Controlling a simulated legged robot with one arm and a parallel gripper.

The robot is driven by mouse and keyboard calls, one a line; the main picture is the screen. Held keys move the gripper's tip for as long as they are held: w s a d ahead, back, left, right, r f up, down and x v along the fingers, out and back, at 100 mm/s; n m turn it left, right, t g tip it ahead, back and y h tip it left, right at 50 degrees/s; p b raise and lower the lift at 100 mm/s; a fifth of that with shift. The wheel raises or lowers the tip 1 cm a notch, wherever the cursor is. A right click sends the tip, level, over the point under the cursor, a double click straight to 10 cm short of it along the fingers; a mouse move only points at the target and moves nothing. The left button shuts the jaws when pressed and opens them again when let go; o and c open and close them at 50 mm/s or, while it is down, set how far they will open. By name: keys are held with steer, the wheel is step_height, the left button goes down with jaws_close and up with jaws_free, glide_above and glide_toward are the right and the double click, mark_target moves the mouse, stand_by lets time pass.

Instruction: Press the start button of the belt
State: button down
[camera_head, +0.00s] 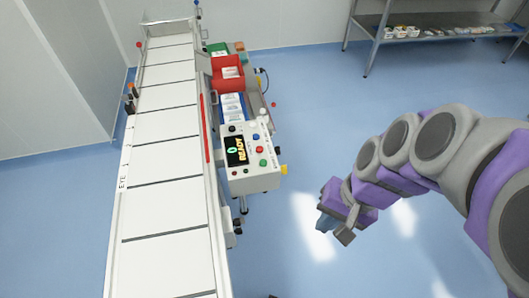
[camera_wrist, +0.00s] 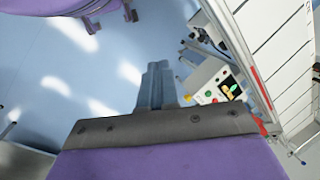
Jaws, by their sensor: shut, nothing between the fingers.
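The belt (camera_head: 165,130) is a long white segmented conveyor at the left in the head view; part of it shows at the right of the wrist view (camera_wrist: 285,60). Beside it stands a white control box (camera_head: 255,182) with a display (camera_head: 236,151) reading 0 READY. Its sloped top has a green button (camera_head: 263,162), a red button (camera_head: 260,149) and a blue button (camera_head: 256,137); labels are too small to read. The panel also shows in the wrist view (camera_wrist: 205,88), right of the fingers. My gripper (camera_head: 328,223) is shut and empty, right of the box and apart from it.
Red (camera_head: 228,72) and blue (camera_head: 232,106) bins stand behind the control box. A yellow part (camera_head: 284,169) juts from the box's right side. A metal shelf (camera_head: 440,22) with small items stands at the back right. The blue floor between box and arm is clear.

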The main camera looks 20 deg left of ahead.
steer(key=w+a+f+m+y, duration=0.15)
steer(key=w+a+y, duration=0.25)
steer(key=w+a, duration=0.65)
steer(key=m+t+y, duration=0.2)
steer(key=m+t, duration=0.2)
steer(key=m, duration=0.7)
glide_above(266, 163)
steer(key=shift+f, duration=9.3)
steer(key=shift+n, duration=0.25)
steer(key=f+b, duration=0.1)
steer(key=f, duration=0.1)
steer(key=f+b, duration=0.2)
steer(key=f, duration=0.1)
steer(key=a+f+b, duration=0.1)
steer(key=f+b, duration=0.1)
steer(key=shift+f, duration=0.15)
steer(key=shift+d+f+b, duration=0.1)
steer(key=shift+f+b, duration=0.05)
steer(key=shift+b, duration=0.15)
steer(key=shift+d, duration=0.35)
